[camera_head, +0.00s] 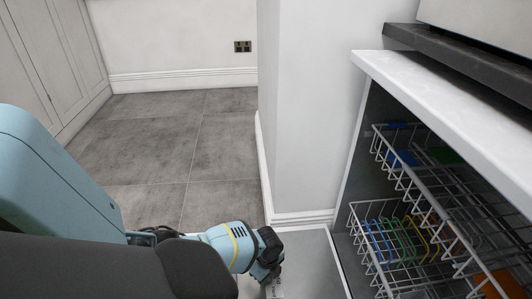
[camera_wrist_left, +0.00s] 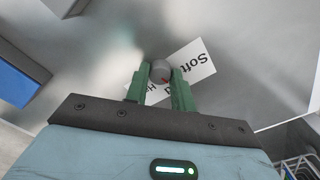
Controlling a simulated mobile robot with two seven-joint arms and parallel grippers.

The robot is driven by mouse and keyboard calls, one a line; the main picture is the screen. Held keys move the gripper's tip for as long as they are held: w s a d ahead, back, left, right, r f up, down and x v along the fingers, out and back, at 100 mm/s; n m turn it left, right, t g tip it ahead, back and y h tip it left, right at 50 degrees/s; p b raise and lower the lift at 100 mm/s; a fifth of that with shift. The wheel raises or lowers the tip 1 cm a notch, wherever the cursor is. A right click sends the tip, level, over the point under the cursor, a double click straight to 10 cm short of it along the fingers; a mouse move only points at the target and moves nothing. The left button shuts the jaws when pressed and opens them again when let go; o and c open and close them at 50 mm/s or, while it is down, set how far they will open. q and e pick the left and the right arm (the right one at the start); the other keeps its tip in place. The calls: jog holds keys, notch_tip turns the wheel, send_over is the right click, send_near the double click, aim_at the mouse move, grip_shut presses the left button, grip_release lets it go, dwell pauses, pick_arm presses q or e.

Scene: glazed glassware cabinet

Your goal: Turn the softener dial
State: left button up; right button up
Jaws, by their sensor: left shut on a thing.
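The softener dial (camera_wrist_left: 160,69) is a small round grey knob with a red mark, seen in the left wrist view. It sits on a grey metal surface beside a white label (camera_wrist_left: 199,62) reading "Soft", with other letters partly covered. My left gripper (camera_wrist_left: 160,82) has its two green fingers on either side of the dial, shut on it. In the head view my left gripper (camera_head: 270,272) is low in the middle, over the open door (camera_head: 315,262), with the label's edge just showing. The dial is hidden there. My right gripper is not in view.
An open dishwasher stands at the right, with an upper wire rack (camera_head: 425,185) and a lower wire rack (camera_head: 385,262) holding coloured items. A white counter (camera_head: 440,105) overhangs it. A white wall (camera_head: 308,120) rises behind the door. Grey tiled floor (camera_head: 165,150) lies clear at the left.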

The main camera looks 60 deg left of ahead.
pick_arm(q)
jog(key=n+p, duration=0.1)
jog(key=n, duration=0.2)
jog(key=shift+n, duration=0.4)
jog(key=n+p, duration=0.1)
jog(key=n, duration=0.3)
jog(key=shift+n, duration=0.9)
jog(key=o, duration=1)
jog(key=shift+r, duration=0.1)
